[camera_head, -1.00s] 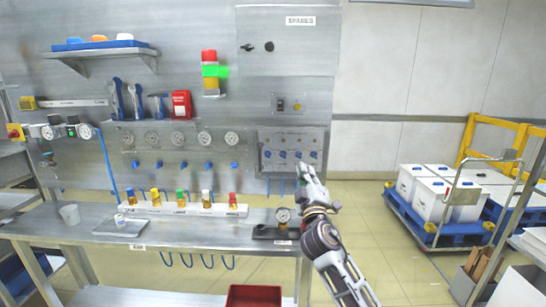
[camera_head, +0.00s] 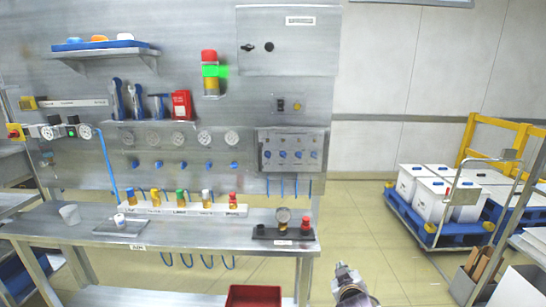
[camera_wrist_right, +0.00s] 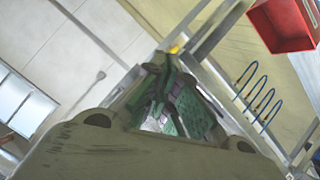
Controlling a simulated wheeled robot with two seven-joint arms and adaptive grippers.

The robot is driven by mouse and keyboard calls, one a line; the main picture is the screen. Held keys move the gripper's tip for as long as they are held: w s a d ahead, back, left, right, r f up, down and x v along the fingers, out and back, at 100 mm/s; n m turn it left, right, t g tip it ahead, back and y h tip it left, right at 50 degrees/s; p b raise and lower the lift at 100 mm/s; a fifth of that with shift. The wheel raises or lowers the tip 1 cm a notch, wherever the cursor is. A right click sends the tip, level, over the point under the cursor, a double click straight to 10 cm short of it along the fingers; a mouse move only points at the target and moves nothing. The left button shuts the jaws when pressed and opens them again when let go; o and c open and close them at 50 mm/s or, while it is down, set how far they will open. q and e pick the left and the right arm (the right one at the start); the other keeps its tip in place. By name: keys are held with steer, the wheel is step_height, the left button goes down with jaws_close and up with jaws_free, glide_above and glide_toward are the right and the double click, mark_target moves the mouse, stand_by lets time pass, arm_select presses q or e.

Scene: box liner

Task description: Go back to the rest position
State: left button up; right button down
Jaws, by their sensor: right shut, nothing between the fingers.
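My right gripper (camera_head: 345,270) shows low in the head view, right of the bench's front right corner and over the bare floor, apart from the bench. In the right wrist view its fingers (camera_wrist_right: 178,98) are together with nothing seen between them. Most of my right arm is below the frame. My left gripper is in neither view.
A blue cart (camera_head: 425,232) stands right.

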steer(key=s+f+m+g+y, duration=0.1)
steer(key=s+f+g, duration=0.25)
steer(key=s, duration=0.45)
steer(key=s+d+f+g+y, duration=0.1)
steer(key=s+f+g, duration=0.1)
steer(key=s+f, duration=0.5)
steer(key=s+f+m+g+y, duration=0.1)
steer(key=s+f+g, duration=0.15)
steer(key=s, duration=0.75)
step_height(320, 180, down, 34)
steer(key=s+d+g, duration=0.1)
steer(key=s+g, duration=0.1)
steer(key=s, duration=0.1)
steer(key=s+d+f, duration=0.2)
steer(key=s+f, duration=0.7)
steer(key=s, duration=0.1)
steer(key=s+d+f+g, duration=0.1)
steer(key=s+d+f, duration=0.2)
steer(key=s+f, duration=0.6)
steer(key=shift+s+d+f+n+h, duration=0.3)
steer(key=shift+s+d+f+h, duration=0.1)
steer(key=shift+s, duration=0.75)
steer(key=shift+a, duration=0.1)
